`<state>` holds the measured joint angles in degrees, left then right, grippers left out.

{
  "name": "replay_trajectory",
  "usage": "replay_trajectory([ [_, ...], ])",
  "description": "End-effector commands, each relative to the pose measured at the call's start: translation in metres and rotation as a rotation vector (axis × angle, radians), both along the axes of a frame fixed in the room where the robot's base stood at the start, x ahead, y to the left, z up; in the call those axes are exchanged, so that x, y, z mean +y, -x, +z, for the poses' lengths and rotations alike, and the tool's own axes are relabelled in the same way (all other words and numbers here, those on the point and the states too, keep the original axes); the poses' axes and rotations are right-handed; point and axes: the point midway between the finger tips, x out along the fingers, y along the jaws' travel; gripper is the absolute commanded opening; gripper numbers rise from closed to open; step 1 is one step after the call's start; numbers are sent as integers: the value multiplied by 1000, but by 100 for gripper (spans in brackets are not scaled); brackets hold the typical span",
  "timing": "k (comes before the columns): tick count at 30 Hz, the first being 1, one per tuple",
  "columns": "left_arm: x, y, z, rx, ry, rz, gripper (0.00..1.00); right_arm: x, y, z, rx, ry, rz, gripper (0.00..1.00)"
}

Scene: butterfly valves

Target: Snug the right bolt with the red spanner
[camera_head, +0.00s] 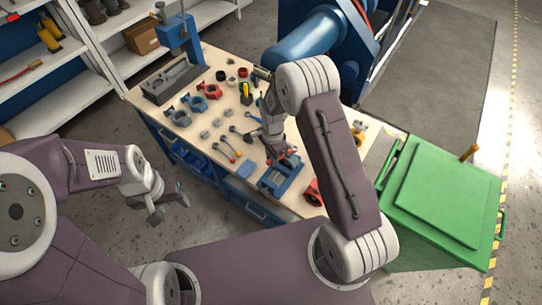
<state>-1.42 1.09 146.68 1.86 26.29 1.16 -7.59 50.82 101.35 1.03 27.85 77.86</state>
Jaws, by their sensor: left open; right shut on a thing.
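My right gripper (277,150) is over the workbench, pointing down at a blue vise (281,178). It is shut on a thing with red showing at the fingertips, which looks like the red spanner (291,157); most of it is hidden. A dark grey part sits at the top of the vise, close below the gripper. The right bolt is too small and covered to make out. My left gripper (166,207) is open and empty over the floor, left of the workbench.
The wooden workbench (205,128) holds red and grey valve parts, loose tools and small rings. A blue press (178,38) stands at its back left. A red part (314,192) lies right of the vise. A green bin (442,195) stands to the right.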

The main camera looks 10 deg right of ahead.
Motion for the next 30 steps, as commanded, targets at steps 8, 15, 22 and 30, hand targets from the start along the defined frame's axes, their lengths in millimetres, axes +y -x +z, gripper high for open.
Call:
replay_trajectory([
  [8, 0, 0, 3, 0, 0, 0, 50, -8, 9, 2, -10, 1, 135, 0],
  [15, 0, 0, 4, 0, 0, 0, 50, -14, 19, 2, -10, 2, 252, 0],
  [22, 0, 0, 6, 0, 0, 0, 50, -20, 29, 1, -9, 3, 362, 0],
  [30, 0, 0, 6, 0, 0, 0, 50, -23, 35, 1, -9, 3, 434, 0],
])
